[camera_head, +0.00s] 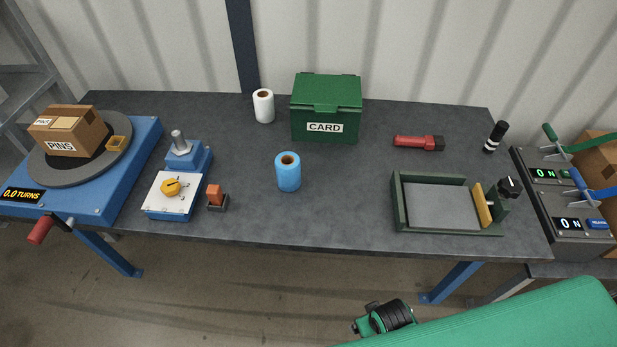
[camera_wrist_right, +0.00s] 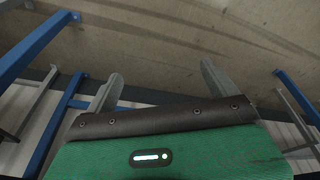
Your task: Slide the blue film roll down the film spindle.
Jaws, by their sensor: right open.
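The blue film roll (camera_head: 288,177) stands upright on the dark table, left of the middle, with its brown core opening facing up. The film spindle appears to be the upright grey metal post (camera_head: 178,140) on a blue base, to the left of the roll; nothing is on it. My right gripper (camera_wrist_right: 159,73) is open and empty in the right wrist view, its two grey fingers spread over the floor. It is well away from the roll. My left gripper is not in view.
A white roll (camera_head: 264,107) and a green CARD box (camera_head: 326,112) stand behind the blue roll. A white-topped unit with a yellow knob (camera_head: 171,187) and an orange switch (camera_head: 215,195) are near the spindle. A green-framed tray (camera_head: 399,217) is at right. The table's front middle is clear.

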